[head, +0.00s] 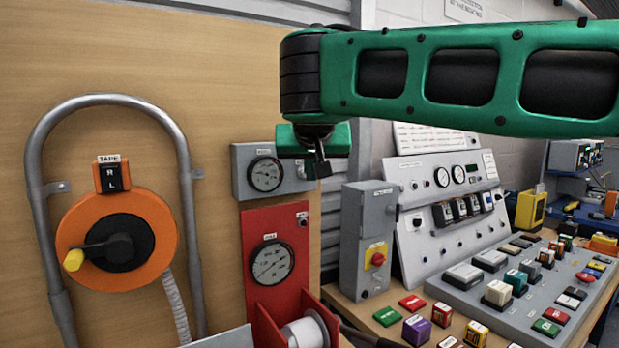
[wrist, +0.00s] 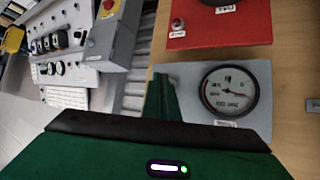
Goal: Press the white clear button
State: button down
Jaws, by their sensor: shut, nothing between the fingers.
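The lettering on the controls is too small to read, so I cannot tell for sure which one is the white clear button. A white block-shaped button (head: 497,292) stands on the sloping grey console (head: 520,318) at the lower right of the head view. My gripper (head: 322,164) is shut and empty, hanging below the green arm, in front of or beside the grey gauge box (head: 241,184). It is well up and left of the console. In the wrist view a green finger (wrist: 163,98) shows beside the gauge box (wrist: 250,122); the console is not clearly seen there.
A red panel (head: 256,218) with a gauge is below the gauge box. A grey box (head: 353,236) with a red-and-yellow button stands left of the white meter panel (head: 407,172). An orange reel (head: 148,220) is at the left. Several coloured blocks (head: 416,329) lie at front.

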jog(key=shift+w+a, duration=0.2)
jog(key=shift+w, duration=0.1)
dwell(0.4)
jog(key=shift+s, duration=0.1)
jog(key=shift+s+d, duration=0.5)
jog(key=shift+s, duration=0.1)
dwell(0.3)
jog(key=s+d, duration=0.2)
jog(key=s, duration=0.2)
jog(key=shift+s+d, duration=0.1)
jog(key=shift+d, duration=0.3)
jog(key=shift+d, duration=0.1)
dwell(0.5)
